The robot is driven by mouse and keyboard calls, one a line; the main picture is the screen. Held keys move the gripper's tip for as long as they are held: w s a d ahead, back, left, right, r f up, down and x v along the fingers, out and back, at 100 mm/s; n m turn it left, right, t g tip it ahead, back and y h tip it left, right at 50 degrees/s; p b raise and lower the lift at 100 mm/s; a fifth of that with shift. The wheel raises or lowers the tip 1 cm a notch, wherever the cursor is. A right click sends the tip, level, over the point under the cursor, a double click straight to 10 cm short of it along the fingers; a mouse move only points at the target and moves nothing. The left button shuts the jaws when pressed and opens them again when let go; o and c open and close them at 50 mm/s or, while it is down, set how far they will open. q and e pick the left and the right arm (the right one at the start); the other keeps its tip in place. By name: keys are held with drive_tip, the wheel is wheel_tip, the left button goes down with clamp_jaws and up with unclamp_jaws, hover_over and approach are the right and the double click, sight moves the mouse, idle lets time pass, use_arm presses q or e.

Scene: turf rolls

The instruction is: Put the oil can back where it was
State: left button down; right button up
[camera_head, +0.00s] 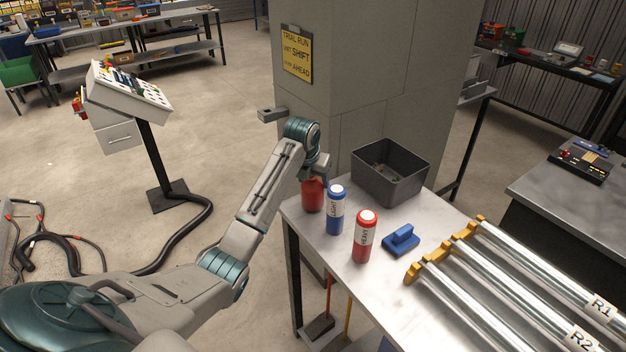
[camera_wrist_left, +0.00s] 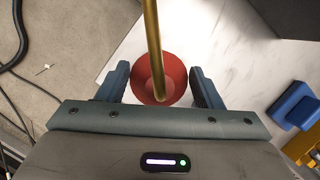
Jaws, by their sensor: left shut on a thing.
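The oil can (camera_head: 313,196) is a red can at the back left corner of the metal table (camera_head: 285,206). In the left wrist view the red oil can (camera_wrist_left: 172,88) sits between the two blue fingers, and its long brass spout (camera_wrist_left: 152,35) points up past the camera. My left gripper (camera_head: 317,179) is shut on the can from above. The can looks upright, at or just above the tabletop; I cannot tell whether it touches. My right gripper is not in view.
A blue bottle marked LIGHT (camera_head: 336,210) stands close right of the can, with a red HEAVY bottle (camera_head: 364,236) nearer. A grey bin (camera_head: 391,172), a blue block-like tool (camera_head: 401,240) and metal rollers (camera_head: 510,280) occupy the rest. A pillar (camera_head: 350,90) rises behind.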

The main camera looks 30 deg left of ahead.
use_arm(q)
drive_tip(key=shift+f, duration=0.5)
drive_tip(key=shift+s, duration=0.1)
drive_tip(key=c, duration=0.8)
unclamp_jaws()
drive_tip(key=shift+c, duration=0.2)
drive_tip(key=o, duration=0.4)
drive_tip(key=shift+f, duration=0.15)
drive_tip(key=shift+o, duration=0.2)
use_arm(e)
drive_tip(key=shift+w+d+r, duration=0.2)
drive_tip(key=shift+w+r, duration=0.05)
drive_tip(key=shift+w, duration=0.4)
use_arm(q)
drive_tip(key=shift+s+r, duration=0.1)
drive_tip(key=shift+r, duration=0.35)
drive_tip(key=b+v, duration=0.1)
drive_tip(key=v, duration=0.8)
drive_tip(key=shift+r, duration=0.4)
drive_tip(key=shift+v, duration=0.75)
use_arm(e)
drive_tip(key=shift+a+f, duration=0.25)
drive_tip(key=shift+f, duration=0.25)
use_arm(q)
drive_tip(key=shift+d, duration=0.1)
